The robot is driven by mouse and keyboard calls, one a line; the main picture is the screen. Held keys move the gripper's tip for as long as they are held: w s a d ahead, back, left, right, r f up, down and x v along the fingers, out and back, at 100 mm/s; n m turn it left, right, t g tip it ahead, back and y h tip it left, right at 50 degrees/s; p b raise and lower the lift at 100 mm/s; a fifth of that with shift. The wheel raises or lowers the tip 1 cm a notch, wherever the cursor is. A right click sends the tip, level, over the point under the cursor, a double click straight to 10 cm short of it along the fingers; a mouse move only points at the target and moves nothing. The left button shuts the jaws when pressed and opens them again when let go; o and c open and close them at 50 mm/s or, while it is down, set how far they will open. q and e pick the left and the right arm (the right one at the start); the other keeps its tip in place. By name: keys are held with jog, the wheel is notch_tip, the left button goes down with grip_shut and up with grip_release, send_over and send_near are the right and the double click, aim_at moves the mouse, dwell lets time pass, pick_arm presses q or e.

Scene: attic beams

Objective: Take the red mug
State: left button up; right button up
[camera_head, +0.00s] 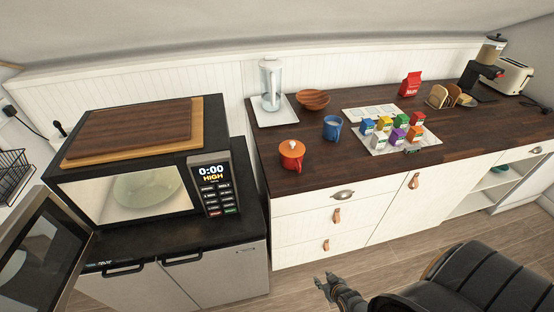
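The red mug (292,158) stands upright on the dark wooden counter, close to its front left corner. It looks orange-red with a pale orange top, and its handle points toward the front. My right gripper (324,284) is low in front of the drawers, over the floor, well below the mug and apart from it. Its fingers look spread, with nothing between them. My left gripper does not show.
A blue mug (332,128), a wooden bowl (313,99) and a glass jug (270,82) on a white tray stand near the red mug. Several small coloured boxes (398,135) sit to the right. A microwave (128,190) with its door (42,255) swung open is at left.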

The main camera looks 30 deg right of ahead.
jog(key=w+d+r+m+t+p, duration=0.1)
jog(key=w+d+r+t, duration=0.15)
jog(key=w+r, duration=0.55)
jog(key=w+d+r+t, duration=0.1)
jog(key=w+r+t, duration=0.3)
jog(key=r, duration=0.6)
jog(key=m+t+h, duration=0.1)
jog(key=m+t, duration=0.1)
jog(key=t, duration=0.2)
send_near(300, 164)
jog(key=w, duration=0.2)
jog(key=w+d, duration=0.1)
jog(key=w, duration=0.2)
jog(key=shift+d+f, duration=0.1)
jog(key=shift+d, duration=0.05)
jog(key=w+b, duration=0.1)
jog(key=w, duration=0.4)
jog(key=shift+w+d+f, duration=0.1)
jog(key=shift+d+f, duration=0.05)
jog(key=shift+c, duration=1.1)
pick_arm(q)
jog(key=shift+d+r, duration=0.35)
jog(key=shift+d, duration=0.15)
pick_arm(e)
grip_shut()
